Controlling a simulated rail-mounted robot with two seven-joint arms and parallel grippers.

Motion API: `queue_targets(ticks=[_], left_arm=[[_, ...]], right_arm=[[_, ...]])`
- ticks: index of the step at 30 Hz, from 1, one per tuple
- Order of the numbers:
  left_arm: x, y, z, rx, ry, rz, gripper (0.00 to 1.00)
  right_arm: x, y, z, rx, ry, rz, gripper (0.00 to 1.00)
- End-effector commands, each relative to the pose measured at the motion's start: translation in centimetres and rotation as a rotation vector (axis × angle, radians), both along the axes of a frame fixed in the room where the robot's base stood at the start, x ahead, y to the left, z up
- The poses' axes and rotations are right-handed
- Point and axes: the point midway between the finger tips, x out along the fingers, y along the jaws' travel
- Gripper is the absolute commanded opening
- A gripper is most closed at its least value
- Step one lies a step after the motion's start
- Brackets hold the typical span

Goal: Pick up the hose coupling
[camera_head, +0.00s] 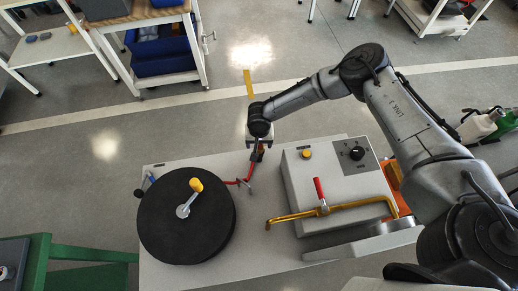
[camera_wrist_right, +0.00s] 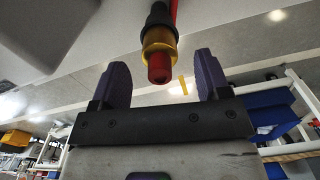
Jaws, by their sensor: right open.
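The hose coupling (camera_wrist_right: 159,52) shows in the right wrist view as a black body with a brass-yellow collar and a red tip. My right gripper (camera_wrist_right: 161,78) is open, with one dark purple finger on each side of the coupling's red tip and visible gaps between. In the head view the right gripper (camera_head: 258,143) is over the far edge of the grey bench, at the end of the red hose (camera_head: 248,174). There the coupling is small and partly hidden by the gripper. My left gripper is not in view.
A black hose reel (camera_head: 205,235) with a yellow-knobbed crank stands left on the bench (camera_head: 270,265). A grey control box (camera_head: 335,182) with a yellow pipe (camera_head: 360,205) and red lever (camera_head: 319,188) stands right. A cart with blue bins (camera_head: 160,50) is beyond; open floor lies between.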

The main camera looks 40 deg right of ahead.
Motion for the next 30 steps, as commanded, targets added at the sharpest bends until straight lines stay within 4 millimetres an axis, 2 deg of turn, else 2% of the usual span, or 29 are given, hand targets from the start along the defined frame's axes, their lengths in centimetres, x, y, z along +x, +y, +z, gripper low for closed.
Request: queue_targets(ticks=[1,6,17,30], left_arm=[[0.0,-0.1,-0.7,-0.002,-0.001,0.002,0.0],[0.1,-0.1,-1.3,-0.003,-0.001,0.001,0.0],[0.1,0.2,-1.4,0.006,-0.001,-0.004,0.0],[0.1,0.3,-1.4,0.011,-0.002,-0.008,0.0]], right_arm=[[0.0,0.0,-1.1,-0.003,0.0,0.002,0.7],[0.0,0.0,-2.7,-0.001,-0.001,0.001,0.7],[0.0,-0.1,-3.2,0.0,0.0,0.0,0.7],[0.0,-0.1,-3.1,0.0,0.0,0.0,0.27]])
